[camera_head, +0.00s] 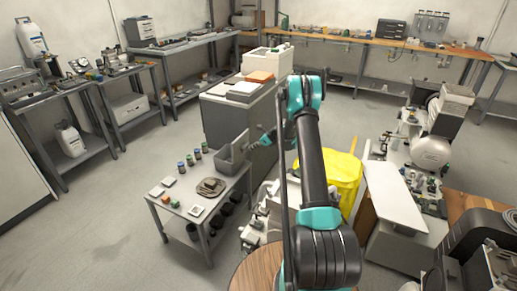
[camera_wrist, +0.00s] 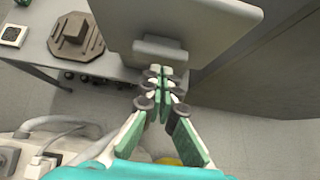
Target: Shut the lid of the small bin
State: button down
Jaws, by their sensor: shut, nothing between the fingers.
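The small grey bin (camera_head: 228,165) stands at the back right corner of a low metal table. Its lid appears raised, but the head view is too small to show the angle. In the wrist view a broad grey panel (camera_wrist: 185,22), which looks like the lid, fills the top middle, with a smaller grey block below it. My gripper (camera_head: 258,143) is right beside the bin in the head view. In the wrist view its green fingertips (camera_wrist: 162,76) are together and empty, overlapping the block's lower edge. I cannot tell whether they touch it.
The low table (camera_head: 160,212) also holds several small jars (camera_head: 190,160), white square pieces and a brown plate-like part (camera_head: 211,187), which shows in the wrist view (camera_wrist: 76,36). A grey cabinet (camera_head: 240,120) stands close behind the bin. A yellow bin (camera_head: 345,172) stands right of my arm. Open floor lies left.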

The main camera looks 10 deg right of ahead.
jog(key=shift+w+a, duration=0.2)
jog(key=shift+a, duration=0.1)
jog(key=shift+r, duration=0.1)
